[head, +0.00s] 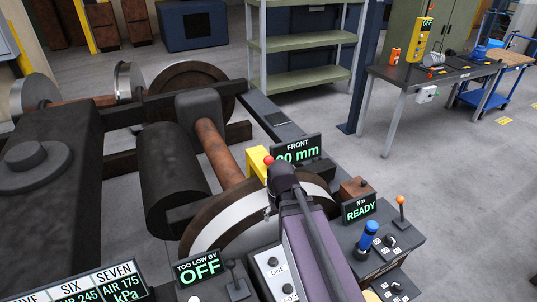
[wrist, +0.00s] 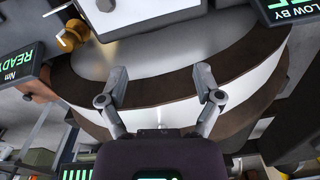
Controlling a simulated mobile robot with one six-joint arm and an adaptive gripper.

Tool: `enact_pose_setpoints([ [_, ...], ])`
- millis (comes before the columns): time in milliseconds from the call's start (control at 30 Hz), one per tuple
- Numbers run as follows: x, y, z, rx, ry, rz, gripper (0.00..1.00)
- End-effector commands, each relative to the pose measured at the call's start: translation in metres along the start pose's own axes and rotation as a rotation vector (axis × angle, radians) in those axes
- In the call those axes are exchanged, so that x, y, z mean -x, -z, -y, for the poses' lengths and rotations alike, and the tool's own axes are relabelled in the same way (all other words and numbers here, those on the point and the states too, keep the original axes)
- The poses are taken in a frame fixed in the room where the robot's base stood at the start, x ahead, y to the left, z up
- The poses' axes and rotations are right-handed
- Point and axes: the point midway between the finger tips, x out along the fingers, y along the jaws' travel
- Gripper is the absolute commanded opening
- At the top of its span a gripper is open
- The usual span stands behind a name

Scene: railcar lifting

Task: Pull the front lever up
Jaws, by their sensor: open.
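A small red ball (head: 268,160) shows at the far end of my arm, beside a yellow block (head: 258,166) and just left of the FRONT readout (head: 295,149). It may be the front lever's knob; its stem is hidden. The readout ends in "0 mm", its first digit partly covered. My gripper shows in the wrist view (wrist: 164,72), with both fingers spread and nothing between them. Behind the fingers is the large dark wheel with a pale band (wrist: 165,100). In the head view my arm hides the fingertips, so their gap to the red ball cannot be told.
Right of my arm stand a READY readout (head: 360,207), a blue handle (head: 369,234) and an orange-knobbed lever (head: 401,208). A TOO LOW BY display (head: 198,267) reads OFF. A dark cylinder (head: 170,175) lies left.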

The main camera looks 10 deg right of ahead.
Motion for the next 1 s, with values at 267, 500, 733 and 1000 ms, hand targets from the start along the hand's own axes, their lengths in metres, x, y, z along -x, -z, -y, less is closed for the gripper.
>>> enact_pose_setpoints([
  [267,0.062,0.03,-0.003,0.002,0.033,0.002,0.84],
  [500,0.106,0.053,-0.006,0.004,0.063,0.003,0.84],
  [733,0.148,0.076,-0.01,0.008,0.091,0.003,0.84],
  [1000,0.198,0.102,-0.015,0.011,0.124,0.002,0.84],
])
